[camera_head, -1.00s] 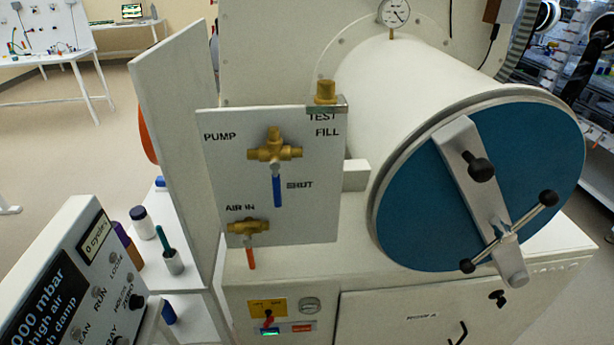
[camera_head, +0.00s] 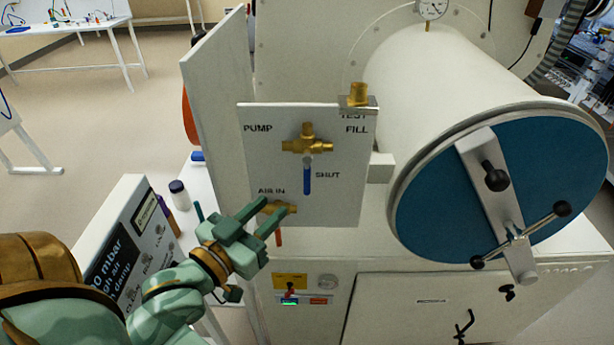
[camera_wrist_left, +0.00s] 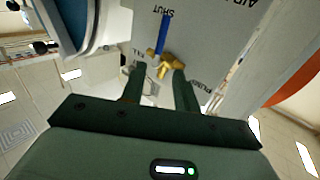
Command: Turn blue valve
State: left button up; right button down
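The blue valve handle (camera_head: 307,178) hangs straight down from its brass body (camera_head: 307,145) on the white panel (camera_head: 345,205), beside the word SHUT. It also shows in the left wrist view (camera_wrist_left: 162,34), pointing up there, with the brass body (camera_wrist_left: 172,62) near the space between my fingertips. My left gripper (camera_head: 272,206) is open and empty, below and left of the blue handle and apart from it. In the head view its fingers overlap the AIR IN valve (camera_head: 280,206). My right gripper is not in view.
The red AIR IN handle (camera_head: 279,237) is partly hidden behind my gripper. A brass fitting (camera_head: 358,95) tops the panel. A white upright board (camera_head: 220,95) stands left of it. The large chamber with a blue door (camera_head: 440,200) is at right. A control box (camera_head: 125,240) stands at left.

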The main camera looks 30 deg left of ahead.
aim_at(305, 176)
pick_arm(q)
jog(key=w, duration=1.2)
jog(key=shift+w+d, duration=0.25)
jog(key=shift+w, duration=0.1)
jog(key=shift+p, duration=0.3)
grip_shut()
